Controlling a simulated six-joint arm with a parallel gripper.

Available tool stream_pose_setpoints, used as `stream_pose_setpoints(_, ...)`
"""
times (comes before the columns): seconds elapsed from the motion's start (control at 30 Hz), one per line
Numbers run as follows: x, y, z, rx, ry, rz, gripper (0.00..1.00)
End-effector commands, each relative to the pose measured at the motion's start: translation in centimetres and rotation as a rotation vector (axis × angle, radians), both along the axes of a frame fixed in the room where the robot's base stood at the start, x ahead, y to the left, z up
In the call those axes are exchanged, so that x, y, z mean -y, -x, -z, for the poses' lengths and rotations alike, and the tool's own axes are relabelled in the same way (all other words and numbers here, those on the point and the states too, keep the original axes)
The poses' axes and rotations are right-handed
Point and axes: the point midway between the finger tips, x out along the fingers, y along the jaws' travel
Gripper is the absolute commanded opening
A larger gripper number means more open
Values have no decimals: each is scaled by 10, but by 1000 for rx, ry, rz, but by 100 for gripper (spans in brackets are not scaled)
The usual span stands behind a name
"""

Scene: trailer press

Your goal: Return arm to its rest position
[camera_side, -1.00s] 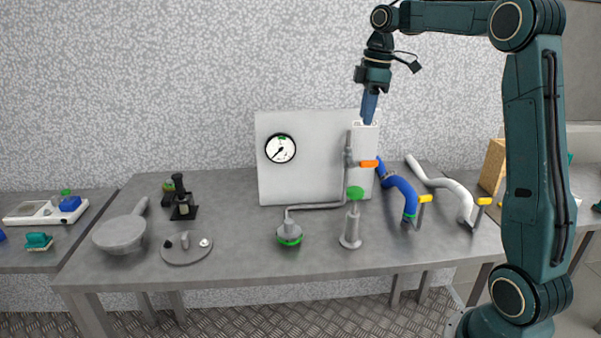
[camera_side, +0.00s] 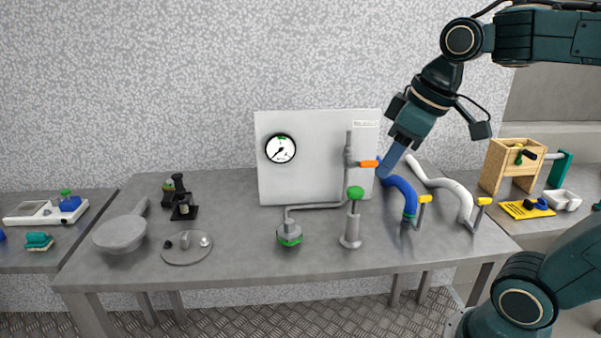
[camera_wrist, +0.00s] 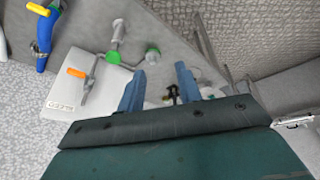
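My gripper (camera_side: 384,172) hangs from the raised arm at the right of the side view, tilted down and to the left. In that view its fingers overlap the top of the blue hose and the right edge of the white gauge panel; I cannot tell the distance in depth. In the wrist view its two blue fingers (camera_wrist: 160,84) stand well apart with nothing held between them. My arm is bent, with the upper links reaching in from the right edge.
A white panel (camera_side: 305,170) with a gauge (camera_side: 280,149) and orange-handled valve (camera_side: 368,164) stands on the grey table. A blue hose (camera_side: 402,190), white hose (camera_side: 452,189) and green-topped post (camera_side: 351,228) are near. A wooden box (camera_side: 510,165) stands right. The air above the table's left is free.

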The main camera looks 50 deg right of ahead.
Motion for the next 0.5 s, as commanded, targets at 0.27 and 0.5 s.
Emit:
stream_pose_setpoints(0.27,-15,49,32,72,-41,109,35)
stream_pose_setpoints(0.5,-16,66,47,100,-60,155,35)
